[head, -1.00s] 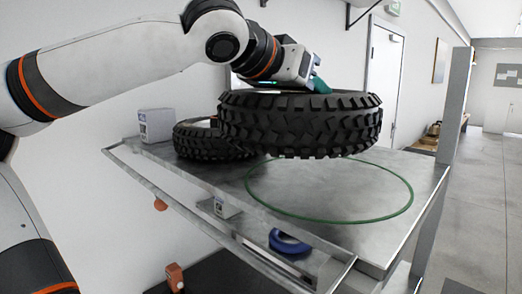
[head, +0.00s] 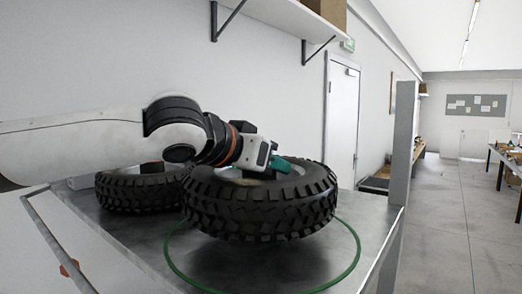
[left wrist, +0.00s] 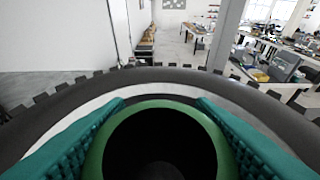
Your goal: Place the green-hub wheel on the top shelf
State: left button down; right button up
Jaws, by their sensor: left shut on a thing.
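The green-hub wheel (head: 262,212) is a thick black tyre, seen over the grey metal top shelf (head: 115,240), above a green ring marking (head: 358,250). It looks slightly tilted; I cannot tell whether its underside touches the shelf. My left gripper (head: 280,163) reaches in from the left at the wheel's upper middle. In the left wrist view, the gripper's teal fingers (left wrist: 160,103) lie on both sides of the green hub (left wrist: 228,150) and are shut on it. My right gripper is in neither view.
A second black wheel (head: 140,192) lies on the shelf to the left, close to the held wheel. A grey upright post (head: 402,140) stands at the shelf's right. A wall shelf (head: 285,15) hangs above.

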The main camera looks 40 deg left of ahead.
aim_at(218, 177)
pick_arm(q)
notch_tip(218, 177, down, 2)
jog(key=shift+w+f, duration=0.15)
jog(key=shift+f, duration=0.5)
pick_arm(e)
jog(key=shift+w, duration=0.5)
pick_arm(q)
jog(key=shift+f, duration=0.15)
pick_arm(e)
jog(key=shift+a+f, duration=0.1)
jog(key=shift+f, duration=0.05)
pick_arm(q)
jog(key=c, duration=0.6)
grip_release()
jog(key=shift+s+d+f, duration=0.1)
jog(key=shift+s+d, duration=0.05)
jog(key=shift+s, duration=0.05)
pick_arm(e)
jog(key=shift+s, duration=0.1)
pick_arm(q)
jog(key=b+v, duration=0.2)
jog(key=v, duration=0.8)
jog(key=shift+s, duration=0.35)
jog(key=shift+s+d+r, duration=0.1)
jog(key=shift+s+r, duration=0.35)
jog(key=shift+s, duration=0.15)
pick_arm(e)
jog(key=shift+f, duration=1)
